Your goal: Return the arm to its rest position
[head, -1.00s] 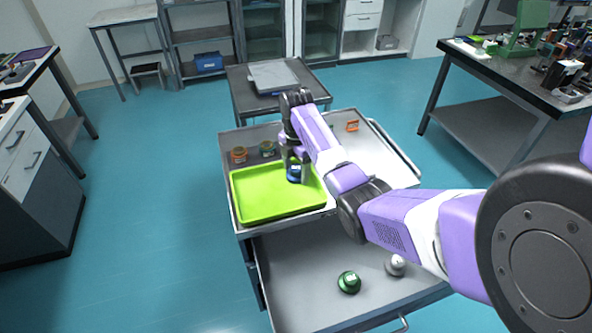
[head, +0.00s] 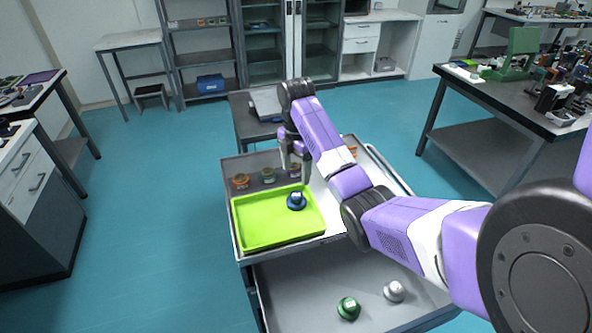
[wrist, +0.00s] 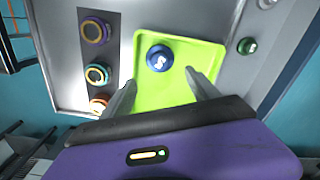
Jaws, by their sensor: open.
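My gripper (head: 294,165) is open and empty, raised above the back edge of the green tray (head: 262,236) on the cart. A dark blue round object (head: 296,201) sits on the tray near its right end, below and apart from the fingers. In the wrist view my gripper's fingers (wrist: 160,92) are spread, with the blue object (wrist: 159,58) on the tray beyond them. My purple arm reaches from the right side of the head view over the cart.
Orange (head: 240,181) and green (head: 268,175) ringed objects stand behind the tray. A workbench (head: 515,100) stands at right; a small table (head: 252,125) stands behind the cart.

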